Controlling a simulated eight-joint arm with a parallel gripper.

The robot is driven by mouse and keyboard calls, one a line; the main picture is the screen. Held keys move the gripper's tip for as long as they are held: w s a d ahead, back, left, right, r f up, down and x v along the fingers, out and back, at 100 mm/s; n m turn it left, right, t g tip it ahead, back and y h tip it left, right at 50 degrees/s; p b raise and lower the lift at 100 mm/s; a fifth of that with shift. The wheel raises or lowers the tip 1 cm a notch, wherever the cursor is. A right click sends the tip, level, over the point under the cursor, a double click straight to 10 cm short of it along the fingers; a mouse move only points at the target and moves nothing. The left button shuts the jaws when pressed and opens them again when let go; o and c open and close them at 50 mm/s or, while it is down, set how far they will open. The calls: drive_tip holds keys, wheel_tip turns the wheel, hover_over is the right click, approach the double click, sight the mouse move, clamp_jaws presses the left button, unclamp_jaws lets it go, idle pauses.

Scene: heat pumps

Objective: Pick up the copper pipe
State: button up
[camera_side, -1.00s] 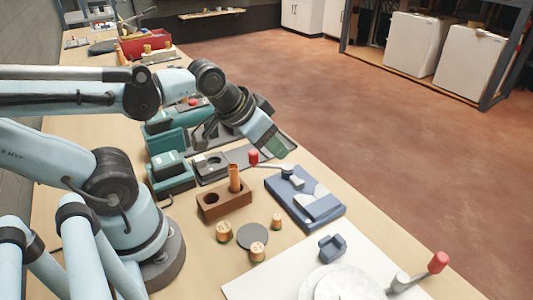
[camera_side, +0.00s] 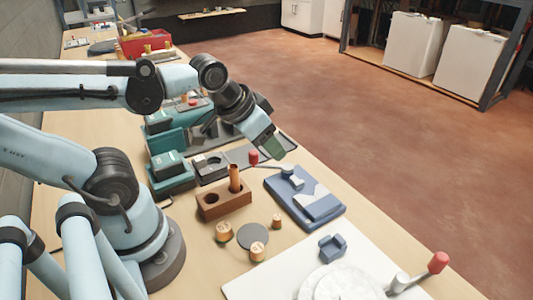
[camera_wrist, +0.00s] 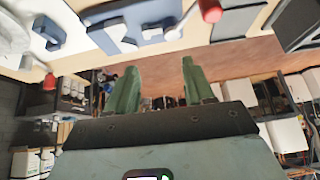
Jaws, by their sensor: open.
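The copper pipe (camera_side: 234,178) stands upright in a hole of a brown wooden block (camera_side: 222,204) on the bench in the side view. Another hole in the block, to the left, is empty. My gripper (camera_side: 268,149) is above and to the right of the pipe, apart from it, pointing down and to the right. In the wrist view my gripper (camera_wrist: 160,88) shows two green fingers spread apart with nothing between them. I cannot make out the pipe in the wrist view.
A blue vise-like fixture (camera_side: 306,198) with a red-knobbed handle (camera_side: 253,156) lies right of the block. Several copper fittings (camera_side: 258,251) surround a dark disc (camera_side: 252,236) in front. Teal machines (camera_side: 170,172) stand behind. A white board (camera_side: 265,285) is at the front.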

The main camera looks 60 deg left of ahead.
sight(233, 166)
drive_tip(key=s+a+r+m+g, duration=0.2)
drive_tip(key=s+a+g, duration=0.3)
drive_tip(key=g, duration=0.1)
drive_tip(key=f, duration=0.6)
drive_tip(key=shift+s+d, duration=0.15)
drive_tip(key=shift+d, duration=0.05)
drive_tip(key=shift+s+d+f, duration=0.15)
drive_tip(key=shift+f, duration=0.6)
drive_tip(key=shift+s+d+f, duration=0.1)
drive_tip(key=shift+s+f, duration=0.05)
drive_tip(key=shift+f, duration=1.85)
drive_tip(key=shift+c, duration=0.4)
clamp_jaws()
